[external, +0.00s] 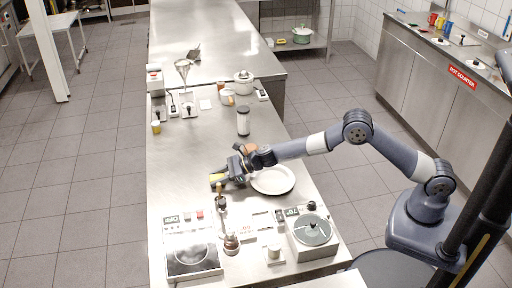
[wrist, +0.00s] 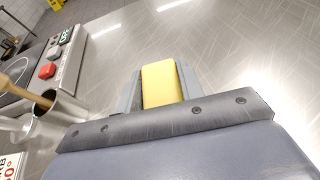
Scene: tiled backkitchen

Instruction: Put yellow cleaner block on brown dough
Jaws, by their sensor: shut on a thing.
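The yellow cleaner block (wrist: 161,84) is between the two fingers of my gripper (wrist: 160,88) in the wrist view. My gripper is shut on it. In the external view my gripper (external: 222,179) is low over the steel counter, left of the white plate, with the yellow block (external: 215,178) at its tip. I cannot tell whether the block touches the counter. A small orange-brown thing (external: 250,148) shows just behind my wrist, partly hidden by it; I cannot tell for sure whether it is the brown dough.
The white plate (external: 283,187) lies under my forearm. A metal cup with a wooden handle (wrist: 58,108) is left of my gripper. A jar (external: 243,121) stands behind. The counter's left middle is clear.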

